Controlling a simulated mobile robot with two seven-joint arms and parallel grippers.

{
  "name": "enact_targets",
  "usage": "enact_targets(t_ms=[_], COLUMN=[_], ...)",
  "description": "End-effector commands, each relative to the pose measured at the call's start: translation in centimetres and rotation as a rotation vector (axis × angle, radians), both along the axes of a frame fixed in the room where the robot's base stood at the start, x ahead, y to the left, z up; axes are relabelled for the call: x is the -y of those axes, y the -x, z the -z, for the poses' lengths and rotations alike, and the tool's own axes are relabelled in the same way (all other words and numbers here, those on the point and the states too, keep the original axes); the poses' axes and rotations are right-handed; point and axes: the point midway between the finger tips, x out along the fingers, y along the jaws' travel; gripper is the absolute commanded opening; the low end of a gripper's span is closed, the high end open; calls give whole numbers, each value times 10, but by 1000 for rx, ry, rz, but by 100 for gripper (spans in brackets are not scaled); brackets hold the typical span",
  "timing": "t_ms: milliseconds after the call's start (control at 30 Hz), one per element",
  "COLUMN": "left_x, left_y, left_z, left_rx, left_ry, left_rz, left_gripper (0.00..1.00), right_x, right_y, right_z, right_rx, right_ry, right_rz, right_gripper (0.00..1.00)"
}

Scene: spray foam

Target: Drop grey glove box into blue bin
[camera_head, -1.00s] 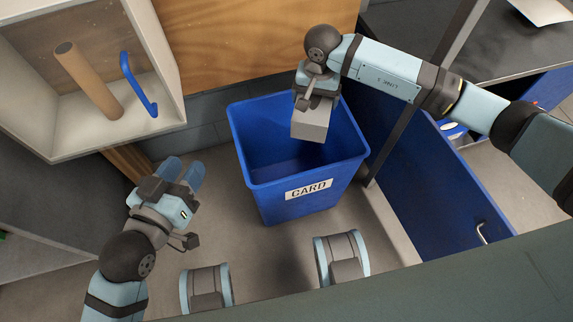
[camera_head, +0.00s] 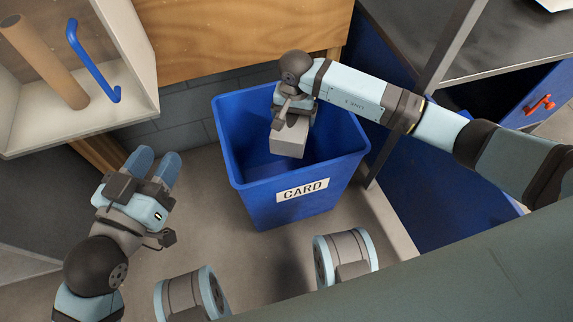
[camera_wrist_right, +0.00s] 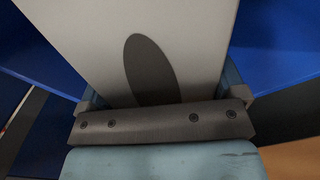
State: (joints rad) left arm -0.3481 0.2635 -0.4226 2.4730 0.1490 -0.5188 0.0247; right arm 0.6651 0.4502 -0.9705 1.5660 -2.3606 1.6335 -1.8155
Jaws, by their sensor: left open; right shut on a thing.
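The grey glove box (camera_head: 289,140) is a plain grey block over the mouth of the blue bin (camera_head: 300,207), which has a "CARD" label on its front. My right gripper (camera_head: 289,116) is shut on the box from above. In the right wrist view the box (camera_wrist_right: 190,40) fills the space between the fingers, with a dark oval on its face and blue bin walls on both sides. My left gripper (camera_head: 154,165) is open and empty, left of the bin and apart from it. The bin's floor is partly hidden by the box and arm.
A shelf unit (camera_head: 140,60) at the upper left holds a brown tube (camera_head: 42,62) and a blue bent rod (camera_head: 92,60). A wooden panel (camera_head: 230,35) stands behind the bin. A blue cabinet and a dark worktop (camera_head: 440,45) are at the right.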

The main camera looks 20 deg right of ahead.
Motion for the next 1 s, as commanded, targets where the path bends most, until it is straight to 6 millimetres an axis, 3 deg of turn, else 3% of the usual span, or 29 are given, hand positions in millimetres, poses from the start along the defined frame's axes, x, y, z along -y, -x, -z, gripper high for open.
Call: enact_targets(t_ms=[100, 400, 433, 700, 867, 1000], left_x=[-2, -3, -3, -3, -2, 2], left_y=[-4, -4, -4, -4, -3, 0], left_z=[1, -1, -1, -2, -8, -14], left_rx=[40, 52, 52, 51, 36, -15], left_ry=[-21, -33, -33, -32, -18, 24], left_rz=[-2, -2, -1, -1, 3, 4], left_gripper=[43, 43, 43, 43, 43, 43], right_x=[0, 0, 0, 0, 0, 1], right_y=[0, 0, 0, 0, -1, -2], right_z=[12, 13, 13, 11, -6, -37], right_rx=[-2, 0, 0, 0, 3, 5], right_ry=[-1, 0, 0, 0, 1, 1], right_rz=[-1, -1, -1, -1, -1, -1], right_gripper=[67, 67, 97, 100, 100, 100])
